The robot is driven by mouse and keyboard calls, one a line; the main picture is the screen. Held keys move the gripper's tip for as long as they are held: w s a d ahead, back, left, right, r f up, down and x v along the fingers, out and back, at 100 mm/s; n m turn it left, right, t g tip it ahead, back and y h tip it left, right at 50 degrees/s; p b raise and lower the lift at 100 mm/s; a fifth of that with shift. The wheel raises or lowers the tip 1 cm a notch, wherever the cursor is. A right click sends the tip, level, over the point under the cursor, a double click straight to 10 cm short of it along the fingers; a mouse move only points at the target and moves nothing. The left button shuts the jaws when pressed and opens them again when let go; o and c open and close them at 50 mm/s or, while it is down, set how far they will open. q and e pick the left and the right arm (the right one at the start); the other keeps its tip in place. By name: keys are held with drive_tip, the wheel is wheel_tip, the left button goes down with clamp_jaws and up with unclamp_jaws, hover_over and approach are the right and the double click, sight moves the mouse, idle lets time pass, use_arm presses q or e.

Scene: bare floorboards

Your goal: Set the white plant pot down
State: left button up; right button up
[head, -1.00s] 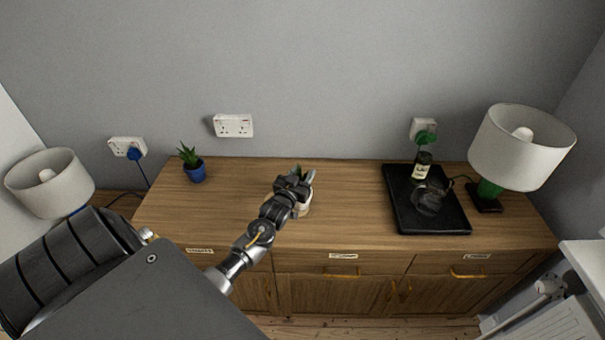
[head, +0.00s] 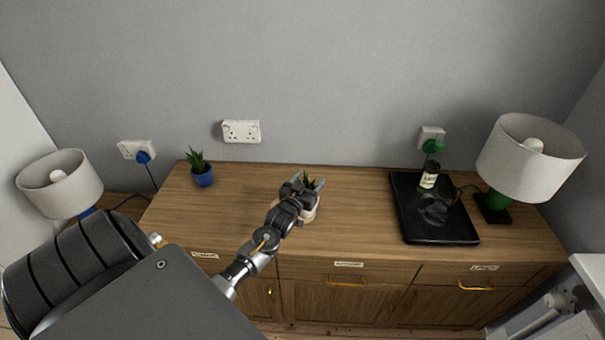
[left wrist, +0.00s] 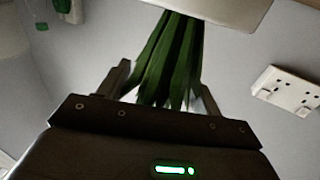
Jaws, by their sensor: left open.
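The white plant pot (head: 309,212) holds a spiky green plant and appears upright on the wooden sideboard (head: 350,205), near its middle. My left gripper (head: 309,184) is open at the top of the pot, with the plant's leaves between its fingers. In the left wrist view, the green leaves (left wrist: 172,60) spread between the open fingers, and the pale pot (left wrist: 230,10) shows at the top edge. My left wrist hides part of the pot, so contact with the fingers is hard to tell. My right gripper is not in view.
A blue pot (head: 203,177) with a plant stands at the back left. A black tray (head: 440,235) with a bottle (head: 428,180) and a dark object is at the right, beside a lamp (head: 530,160). The sideboard is clear on both sides of the white pot.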

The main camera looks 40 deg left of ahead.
use_arm(q)
drive_tip(key=b+v, duration=0.2)
drive_tip(key=v, duration=0.9)
drive_tip(key=shift+s, duration=0.4)
drive_tip(key=shift+d+f, duration=0.1)
drive_tip(key=shift+d, duration=0.05)
